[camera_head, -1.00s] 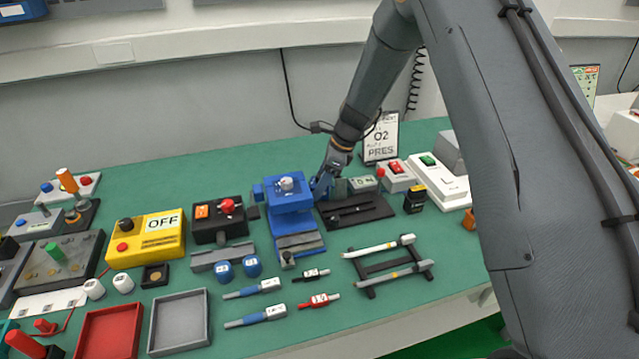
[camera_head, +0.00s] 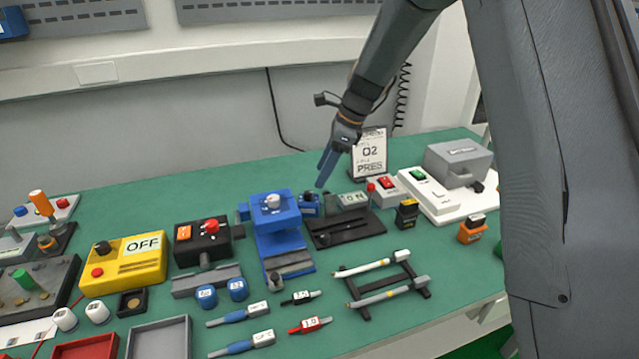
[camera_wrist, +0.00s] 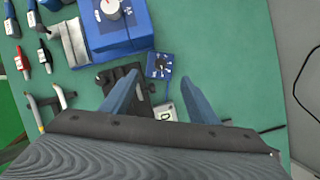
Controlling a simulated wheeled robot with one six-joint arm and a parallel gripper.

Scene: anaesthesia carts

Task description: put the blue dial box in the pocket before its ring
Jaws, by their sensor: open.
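The small blue dial box (camera_head: 309,204) stands between the large blue knob device (camera_head: 274,222) and the grey display box (camera_head: 348,200). I cannot make out a ring or tell whether the box sits in a pocket. My gripper (camera_head: 322,180) is open and empty above the box; its two blue fingers (camera_wrist: 158,88) are apart with nothing between them.
The large blue device stands close on the box's left. A red-switch box (camera_head: 388,189) and an O2 card (camera_head: 369,155) stand to the right and behind. A black rack with two rods (camera_head: 386,279) lies in front. Green table behind the box is clear.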

